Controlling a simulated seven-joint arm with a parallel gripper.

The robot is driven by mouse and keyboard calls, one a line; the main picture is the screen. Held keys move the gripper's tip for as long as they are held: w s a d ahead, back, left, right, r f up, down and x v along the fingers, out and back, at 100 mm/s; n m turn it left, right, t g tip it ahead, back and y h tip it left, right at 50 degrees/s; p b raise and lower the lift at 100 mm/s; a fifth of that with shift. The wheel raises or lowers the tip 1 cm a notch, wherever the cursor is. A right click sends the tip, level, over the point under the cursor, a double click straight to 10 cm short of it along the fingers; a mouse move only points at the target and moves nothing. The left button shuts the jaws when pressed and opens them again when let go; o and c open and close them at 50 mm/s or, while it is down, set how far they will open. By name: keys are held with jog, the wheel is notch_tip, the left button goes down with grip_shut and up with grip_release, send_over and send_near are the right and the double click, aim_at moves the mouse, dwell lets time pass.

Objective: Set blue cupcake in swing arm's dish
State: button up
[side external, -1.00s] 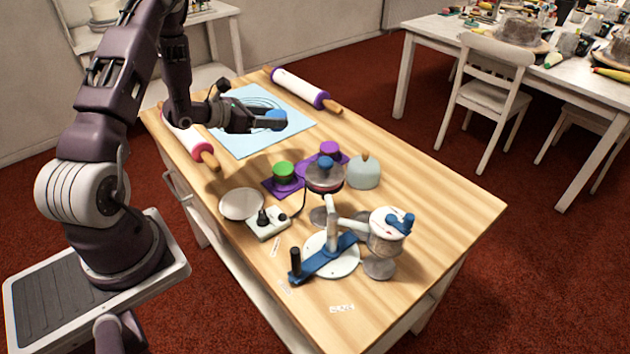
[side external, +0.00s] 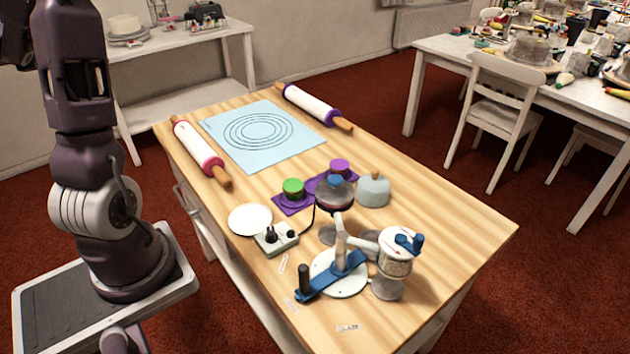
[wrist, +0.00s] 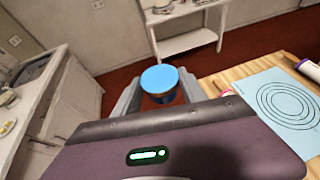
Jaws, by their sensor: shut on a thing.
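The blue cupcake (wrist: 158,77) is between the two fingers of my gripper (wrist: 161,84) in the wrist view, its blue top facing the camera. My gripper is shut on it, held up away from the table; gripper and cupcake are outside the side external view. The swing-arm device stands near the table's front right: a blue bar (side external: 334,276) with a black handle on a white round base (side external: 352,286), and a pale post. A dark, glassy round dish (side external: 335,197) with a blue piece on top stands behind it. I cannot tell how the dish joins the arm.
A white drum with a blue handle (side external: 397,252) stands right of the post. Nearby are a control box (side external: 277,238), a white plate (side external: 250,219), a green cupcake (side external: 293,187), a purple cupcake (side external: 339,167) and a grey dome (side external: 373,190). Rolling pins flank the blue mat (side external: 290,146).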

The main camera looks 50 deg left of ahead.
jog(key=w+d+f+m+t+h, duration=0.15)
jog(key=w+f+m+t, duration=0.25)
jog(key=w+f, duration=0.4)
jog(key=w+f+m+t+h, duration=0.3)
jog(key=w+f+m+t, duration=0.15)
jog(key=w, duration=0.55)
jog(key=w+d+f+m+t+h, duration=0.3)
jog(key=w+d+f+m+h, duration=0.5)
jog(key=w+f, duration=0.35)
jog(key=w+d+f+m+g+h, duration=0.2)
jog(key=w+d, duration=0.4)
jog(key=d, duration=0.7)
jog(key=w+d+f+m+g+h, duration=0.2)
jog(key=w+d+f+m+h, duration=0.3)
jog(key=d, duration=0.8)
jog(key=w+d+f+m+g+h, duration=0.2)
jog(key=w+d+f+h, duration=0.3)
jog(key=d, duration=0.8)
jog(key=shift+w+d+f+m, duration=0.15)
jog(key=shift+w+m, duration=0.3)
jog(key=shift+w+d+f+m, duration=0.15)
jog(key=shift+w+m, duration=0.25)
jog(key=shift+w, duration=0.05)
jog(key=shift+f, duration=0.15)
